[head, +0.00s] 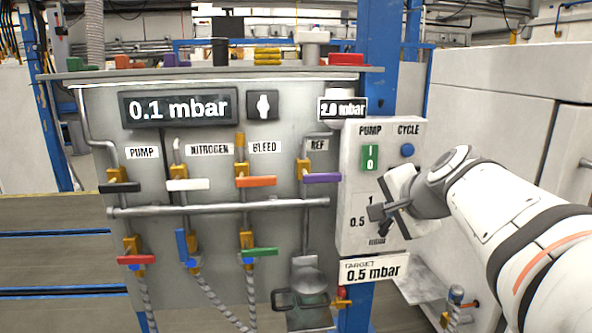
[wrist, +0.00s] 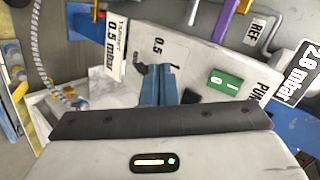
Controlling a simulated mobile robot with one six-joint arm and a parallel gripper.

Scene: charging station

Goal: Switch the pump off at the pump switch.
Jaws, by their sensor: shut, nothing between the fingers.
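The pump switch (head: 370,158) is a green rocker marked I and 0 under the word PUMP on a pale control box (head: 352,238). It also shows in the wrist view (wrist: 224,82), right of my fingers. My gripper (head: 374,213) is shut and empty, in front of the box and below the switch in the head view. In the wrist view my gripper (wrist: 157,70) points at the box face near the 0.5 mark. I cannot tell whether it touches the box. My gripper hides part of the dial scale. Which way the rocker is pressed is unclear.
A blue CYCLE button (head: 407,150) sits right of the switch. A 0.1 mbar display (head: 178,108) and several coloured valve handles are on the panel to the left. A target sign reading 0.5 mbar (head: 374,270) hangs under the box. A white cabinet (head: 500,110) stands at right.

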